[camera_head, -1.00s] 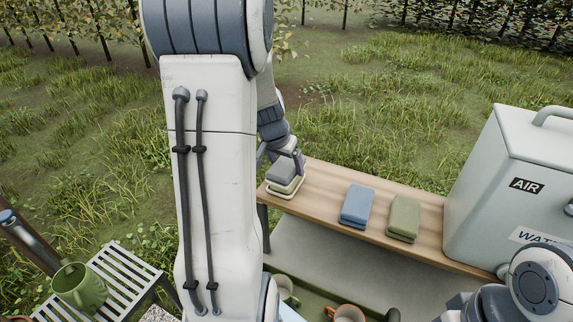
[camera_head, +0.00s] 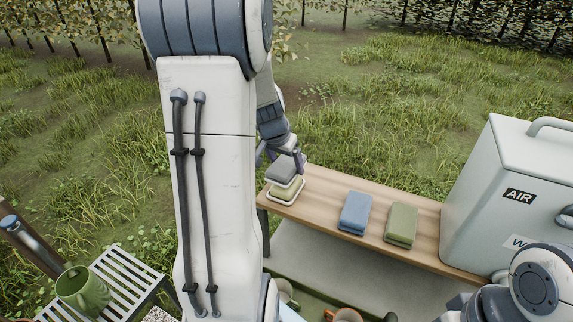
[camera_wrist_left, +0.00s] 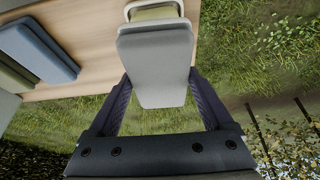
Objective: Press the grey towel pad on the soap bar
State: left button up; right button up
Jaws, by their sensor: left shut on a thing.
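The grey towel pad (camera_head: 281,169) is between the fingers of my left gripper (camera_wrist_left: 158,82), which is shut on it. The pad sits over a pale dish (camera_head: 273,195) at the left end of the wooden bench. A yellow-green soap bar (camera_head: 285,187) lies in the dish, partly covered by the pad. In the left wrist view the soap bar (camera_wrist_left: 154,13) shows just beyond the pad's far edge, inside the dish's rim. I cannot tell whether pad and soap touch. My right gripper is not in view.
A blue pad (camera_head: 355,211) and a green pad (camera_head: 401,223) lie farther right on the bench (camera_head: 318,190). A large pale tank (camera_head: 490,180) marked AIR stands at its right end.

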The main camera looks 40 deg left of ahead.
aim_at(289, 159)
pick_arm(q)
jog(key=shift+r+p, duration=1.3)
jog(key=shift+r, duration=0.75)
